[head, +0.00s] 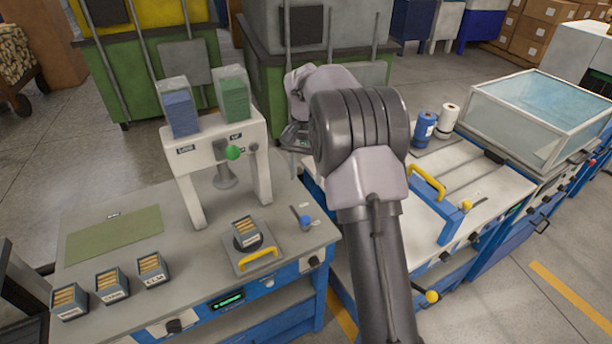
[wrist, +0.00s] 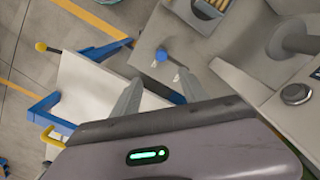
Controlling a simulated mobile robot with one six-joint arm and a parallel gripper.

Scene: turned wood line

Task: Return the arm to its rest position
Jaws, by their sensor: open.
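My arm rises from the bottom of the head view and bends over near the middle. My gripper (wrist: 155,95) is open in the wrist view, with its two fingers apart and nothing between them. In the head view the gripper is mostly hidden behind my own arm, near the right side of the white press. In the wrist view the blue knob (wrist: 161,55) on the bench lies beyond the fingertips, apart from them.
The white press (head: 215,150) with blue and green stacks stands left of my arm. A small box of wooden pieces (head: 246,233) sits below it on a plate with a yellow handle. Several similar boxes (head: 112,287) line the bench front.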

